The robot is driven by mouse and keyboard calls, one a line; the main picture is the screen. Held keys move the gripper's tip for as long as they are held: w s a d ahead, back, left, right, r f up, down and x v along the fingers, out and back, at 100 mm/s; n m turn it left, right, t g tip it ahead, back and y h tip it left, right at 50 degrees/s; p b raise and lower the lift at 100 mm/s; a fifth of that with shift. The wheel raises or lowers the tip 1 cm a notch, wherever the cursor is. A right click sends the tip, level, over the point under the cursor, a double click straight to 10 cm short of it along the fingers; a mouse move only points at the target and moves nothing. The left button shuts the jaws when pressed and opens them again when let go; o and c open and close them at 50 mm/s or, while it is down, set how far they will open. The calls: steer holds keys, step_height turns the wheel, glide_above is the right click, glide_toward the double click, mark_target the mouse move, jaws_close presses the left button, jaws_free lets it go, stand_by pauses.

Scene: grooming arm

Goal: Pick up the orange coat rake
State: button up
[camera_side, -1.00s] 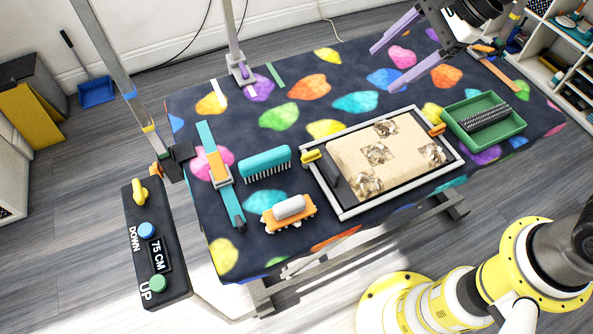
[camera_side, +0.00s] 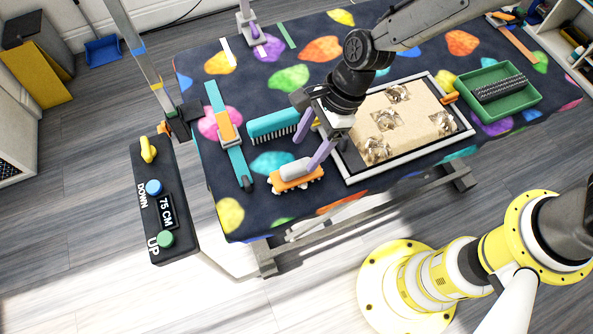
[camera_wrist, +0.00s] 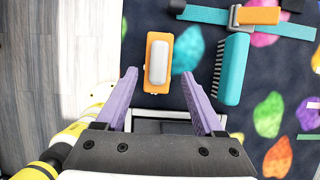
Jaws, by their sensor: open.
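The orange coat rake (camera_side: 297,181) lies near the front left of the patterned table, an orange base with a pale grey handle on top. It also shows in the wrist view (camera_wrist: 151,82), just beyond my fingertips and roughly centred between them. My gripper (camera_side: 305,156) has purple fingers spread apart with nothing between them. In the side view the fingers reach down next to the rake, one near its right end. In the wrist view the open fingers (camera_wrist: 157,75) flank the line of the rake. I cannot tell the exact height gap.
A teal brush (camera_side: 271,125) lies close behind the rake. A teal strap with an orange buckle (camera_side: 229,132) lies to the left. A framed tray (camera_side: 437,151) sits to the right, with a green tray (camera_side: 528,103) beyond. The front table edge is close.

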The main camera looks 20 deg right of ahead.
mark_target(296, 165)
steer(key=shift+x, duration=3.2)
steer(key=shift+a+r, duration=0.1)
jaws_close()
